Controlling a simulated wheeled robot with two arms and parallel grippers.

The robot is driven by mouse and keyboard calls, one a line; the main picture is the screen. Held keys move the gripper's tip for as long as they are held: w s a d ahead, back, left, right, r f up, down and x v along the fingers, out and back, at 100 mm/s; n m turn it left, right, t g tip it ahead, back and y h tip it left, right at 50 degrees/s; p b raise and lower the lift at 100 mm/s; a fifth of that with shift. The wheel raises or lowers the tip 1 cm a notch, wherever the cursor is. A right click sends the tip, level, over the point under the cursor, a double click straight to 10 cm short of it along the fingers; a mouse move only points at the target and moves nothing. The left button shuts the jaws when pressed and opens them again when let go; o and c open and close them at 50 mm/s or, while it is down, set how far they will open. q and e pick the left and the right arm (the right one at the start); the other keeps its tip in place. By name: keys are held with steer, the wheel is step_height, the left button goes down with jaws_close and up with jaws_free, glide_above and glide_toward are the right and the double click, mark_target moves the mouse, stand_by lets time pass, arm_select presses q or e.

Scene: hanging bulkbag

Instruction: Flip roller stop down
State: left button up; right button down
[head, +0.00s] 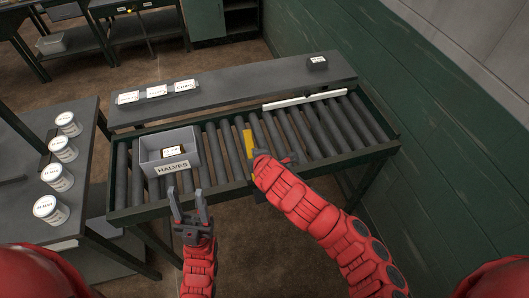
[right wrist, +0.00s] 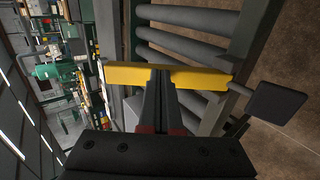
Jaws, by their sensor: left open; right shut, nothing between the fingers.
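The roller stop is a yellow bar (head: 248,140) that runs along the roller direction, across the middle of the conveyor, at my right gripper. In the right wrist view the yellow bar (right wrist: 200,78) crosses just beyond the fingertips, with a dark flat paddle (right wrist: 277,103) on a thin rod at its right end. My right gripper (head: 260,156) is shut and empty; its tips (right wrist: 160,72) overlap the bar in view, and I cannot tell whether they touch it. My left gripper (head: 188,202) is open and empty in front of the conveyor's near rail.
A grey bin (head: 168,152) labelled HALVES sits on the rollers at left, holding a small labelled item. A dark shelf (head: 230,84) with label cards runs behind the conveyor. White tubs (head: 50,209) stand on the left table. A green wall closes the right. Rollers right of the bar are clear.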

steer(key=w+f+g+b, duration=0.1)
steer(key=w+a+f+g+h+b, duration=0.1)
steer(key=w+g+b, duration=0.1)
steer(key=shift+w, duration=0.1)
steer(key=b+x, duration=0.4)
steer(key=b, duration=0.3)
steer(key=shift+w+a, duration=0.15)
steer(key=shift+w, duration=0.2)
steer(key=shift+w+f+b, duration=0.3)
steer(key=shift+f+b, duration=0.3)
steer(key=shift+b, duration=0.65)
steer(key=shift+s, duration=0.1)
